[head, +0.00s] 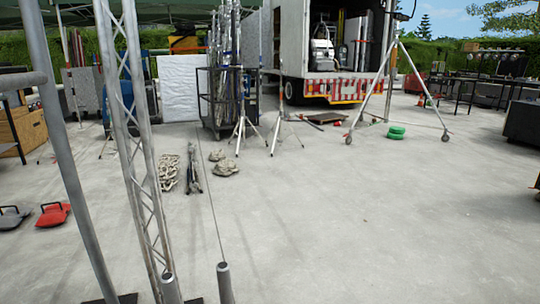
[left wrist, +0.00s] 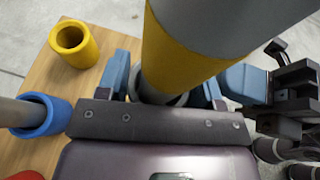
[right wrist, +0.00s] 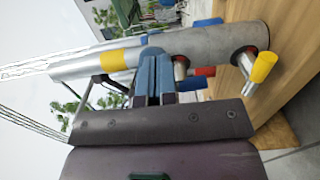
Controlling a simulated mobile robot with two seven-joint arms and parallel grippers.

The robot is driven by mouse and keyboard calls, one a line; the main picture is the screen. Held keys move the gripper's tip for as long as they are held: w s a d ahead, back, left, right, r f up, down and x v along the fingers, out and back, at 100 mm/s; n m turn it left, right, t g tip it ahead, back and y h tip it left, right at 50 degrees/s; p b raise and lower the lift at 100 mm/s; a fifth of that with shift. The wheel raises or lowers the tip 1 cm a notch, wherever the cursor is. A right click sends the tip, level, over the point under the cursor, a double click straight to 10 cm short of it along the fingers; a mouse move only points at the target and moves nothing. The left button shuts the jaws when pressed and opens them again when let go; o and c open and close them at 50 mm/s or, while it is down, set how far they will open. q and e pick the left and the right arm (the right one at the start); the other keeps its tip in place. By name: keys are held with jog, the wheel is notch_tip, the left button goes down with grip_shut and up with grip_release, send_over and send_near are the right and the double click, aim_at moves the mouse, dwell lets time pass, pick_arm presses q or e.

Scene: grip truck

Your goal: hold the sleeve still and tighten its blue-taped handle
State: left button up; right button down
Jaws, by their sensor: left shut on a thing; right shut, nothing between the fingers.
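In the left wrist view my left gripper (left wrist: 172,88) has its blue fingers closed around the grey sleeve with a yellow band (left wrist: 185,45). Neither gripper shows in the head view.
A red piece (right wrist: 204,71) is near the sleeve. The head view shows a truss (head: 130,130), stands, a truck (head: 325,50) and open concrete floor.

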jog(key=shift+a+f, duration=0.15)
jog(key=shift+a, duration=0.25)
dwell(0.5)
jog(key=shift+d+f, duration=0.15)
jog(key=shift+f, duration=0.5)
dwell(0.4)
jog(key=shift+f, duration=0.65)
dwell(0.6)
jog(key=v, duration=0.6)
jog(key=shift+d+f, duration=0.15)
jog(key=shift+d, duration=0.1)
dwell(0.4)
